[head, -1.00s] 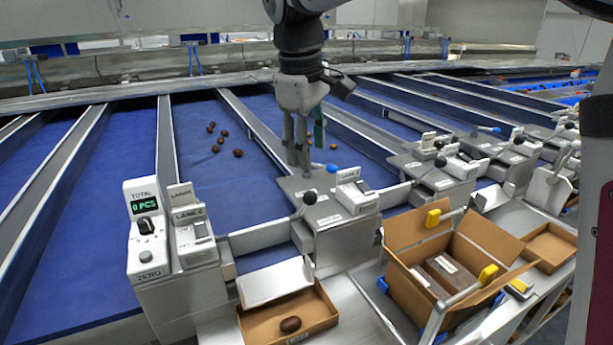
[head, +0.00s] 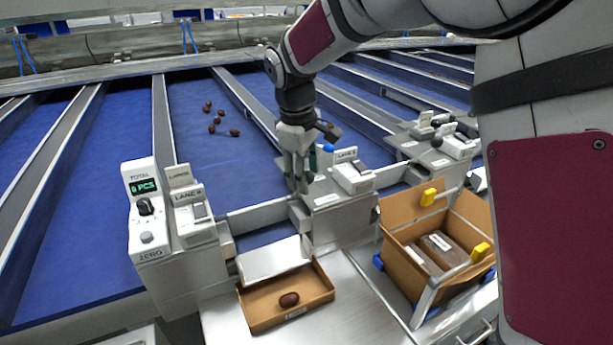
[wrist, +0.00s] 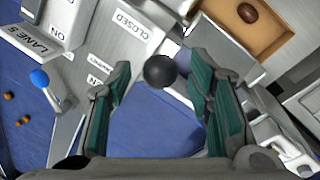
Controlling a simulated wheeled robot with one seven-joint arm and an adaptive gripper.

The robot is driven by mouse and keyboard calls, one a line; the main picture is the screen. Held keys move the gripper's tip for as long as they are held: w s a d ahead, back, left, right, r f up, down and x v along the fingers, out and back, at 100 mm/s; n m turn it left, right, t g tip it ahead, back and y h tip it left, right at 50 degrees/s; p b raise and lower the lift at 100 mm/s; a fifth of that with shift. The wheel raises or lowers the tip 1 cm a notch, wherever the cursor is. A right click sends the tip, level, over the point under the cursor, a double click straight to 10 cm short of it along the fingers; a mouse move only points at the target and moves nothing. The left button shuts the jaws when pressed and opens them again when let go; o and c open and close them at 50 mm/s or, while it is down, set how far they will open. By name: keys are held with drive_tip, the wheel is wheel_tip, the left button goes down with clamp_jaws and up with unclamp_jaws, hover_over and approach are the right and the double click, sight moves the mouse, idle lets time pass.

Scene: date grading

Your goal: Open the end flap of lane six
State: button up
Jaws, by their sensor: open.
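The lane six housing (head: 192,215) carries a label that looks like "LANE 6" and stands at the end of a blue lane. A pale flap bar (head: 257,216) runs from it across the lane end to the lane five housing (head: 338,205). My gripper (head: 298,185) is open and points down at the near left corner of that housing. In the wrist view a black ball knob (wrist: 160,71) sits between my two green-padded fingers, with a gap on each side. A plate marked "CLOSED" (wrist: 133,25) lies beside it. The knob is hidden behind my fingers in the head view.
A cardboard tray (head: 325,292) with one date (head: 289,300) sits below the flap. An open carton (head: 400,215) stands to the right. A blue knob (wrist: 39,78) is near the lane five label. Several dates (head: 218,121) lie up the lane.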

drive_tip(key=shift+w+d+f, duration=0.1)
drive_tip(key=shift+w+f, duration=0.05)
drive_tip(key=shift+f, duration=0.7)
drive_tip(key=shift+c, duration=0.2)
clamp_jaws()
